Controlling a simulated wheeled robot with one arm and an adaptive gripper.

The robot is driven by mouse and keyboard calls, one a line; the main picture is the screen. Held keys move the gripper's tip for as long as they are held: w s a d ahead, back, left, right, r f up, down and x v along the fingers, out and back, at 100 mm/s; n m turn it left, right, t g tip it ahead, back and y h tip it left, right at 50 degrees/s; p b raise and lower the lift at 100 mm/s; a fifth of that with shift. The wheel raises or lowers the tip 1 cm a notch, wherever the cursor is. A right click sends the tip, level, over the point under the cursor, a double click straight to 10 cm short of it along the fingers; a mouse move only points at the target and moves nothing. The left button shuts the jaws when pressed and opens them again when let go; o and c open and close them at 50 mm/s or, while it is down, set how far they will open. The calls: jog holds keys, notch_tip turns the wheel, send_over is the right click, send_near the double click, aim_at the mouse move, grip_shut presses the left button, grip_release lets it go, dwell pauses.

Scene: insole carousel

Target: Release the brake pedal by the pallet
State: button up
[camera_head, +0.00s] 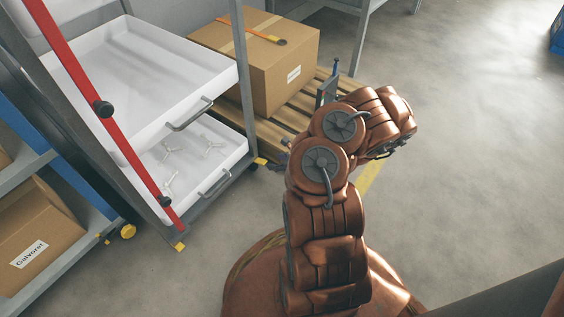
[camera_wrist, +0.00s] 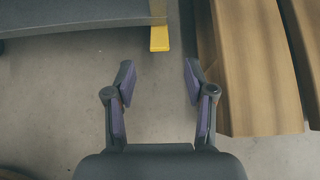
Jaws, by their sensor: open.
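A small yellow brake pedal (camera_head: 260,161) sits low at the corner of the white-tray carousel (camera_head: 246,100), next to the wooden pallet (camera_head: 262,137). In the wrist view, the yellow pedal (camera_wrist: 159,39) juts from under a grey frame edge (camera_wrist: 80,18), with the pallet boards (camera_wrist: 252,70) to its right. My gripper (camera_wrist: 159,82) is open and empty. The pedal shows past its fingertips, roughly centred between them, and I see no contact. In the head view my copper arm hides most of the gripper.
A cardboard box (camera_head: 277,65) with an orange-handled tool stands on the pallet. Another yellow pedal (camera_head: 180,246) shows at the carousel's near corner. A blue shelf (camera_head: 75,235) holding a box is at the left.

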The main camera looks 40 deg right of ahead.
jog(key=shift+v, duration=1.25)
